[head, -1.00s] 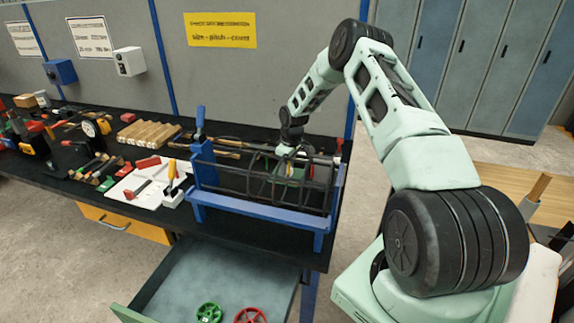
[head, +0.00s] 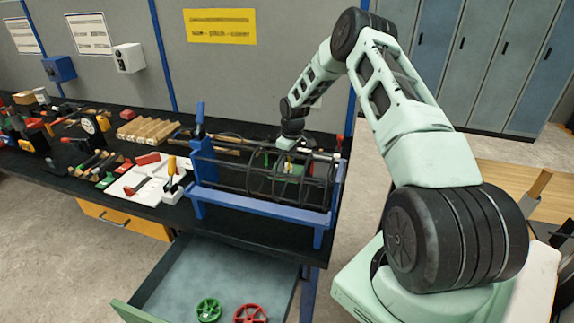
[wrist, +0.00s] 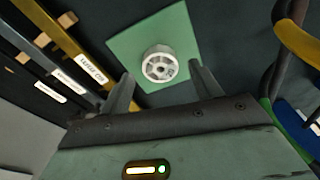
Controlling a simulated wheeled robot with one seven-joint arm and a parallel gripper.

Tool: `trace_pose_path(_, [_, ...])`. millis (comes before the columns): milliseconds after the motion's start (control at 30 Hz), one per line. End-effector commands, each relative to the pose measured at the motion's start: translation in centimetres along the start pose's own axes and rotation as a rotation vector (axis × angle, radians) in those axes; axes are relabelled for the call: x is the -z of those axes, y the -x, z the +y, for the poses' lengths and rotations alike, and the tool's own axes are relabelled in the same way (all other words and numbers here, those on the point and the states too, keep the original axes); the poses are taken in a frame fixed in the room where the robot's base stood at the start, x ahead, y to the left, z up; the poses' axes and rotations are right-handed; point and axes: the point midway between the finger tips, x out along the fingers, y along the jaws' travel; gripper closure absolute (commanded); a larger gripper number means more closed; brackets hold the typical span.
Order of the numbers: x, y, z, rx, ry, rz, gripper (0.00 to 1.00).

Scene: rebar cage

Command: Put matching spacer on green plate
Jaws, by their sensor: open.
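A pale grey-white wheel-shaped spacer (wrist: 160,65) lies flat on the green plate (wrist: 125,42) in the wrist view. My gripper (wrist: 160,72) is open, with one finger to each side of the spacer in the picture and a visible gap between the spacer and each finger. In the head view my gripper (head: 291,144) is behind and above the rebar cage (head: 235,178), whose bars partly hide it. A green wheel (head: 209,309) and a red wheel (head: 251,314) lie in the open drawer.
The cage rests in a blue stand (head: 262,209) at the bench's right end. Labelled strips (wrist: 60,45) lie left of the plate in the wrist view, and cage bars (wrist: 290,40) rise close on the right. Tools and a white tray (head: 140,182) crowd the bench's left.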

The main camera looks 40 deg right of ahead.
Motion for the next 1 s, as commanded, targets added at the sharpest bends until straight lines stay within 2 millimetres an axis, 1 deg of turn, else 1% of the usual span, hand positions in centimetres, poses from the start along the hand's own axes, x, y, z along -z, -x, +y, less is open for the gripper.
trace_pose_path(300, [-0.1, 6.5, 0.1, -0.003, 0.0, 0.001, 0.36])
trace_pose_path(400, [0.0, 8.2, 0.0, -0.002, 0.0, 0.001, 0.36])
trace_pose_path(500, [0.0, 9.3, 0.0, -0.001, 0.0, 0.0, 0.36])
trace_pose_path(700, [-0.1, 10.2, -0.1, 0.001, 0.0, -0.001, 0.36])
trace_pose_path(1000, [-0.1, 10.3, -0.1, 0.001, 0.0, -0.001, 0.36])
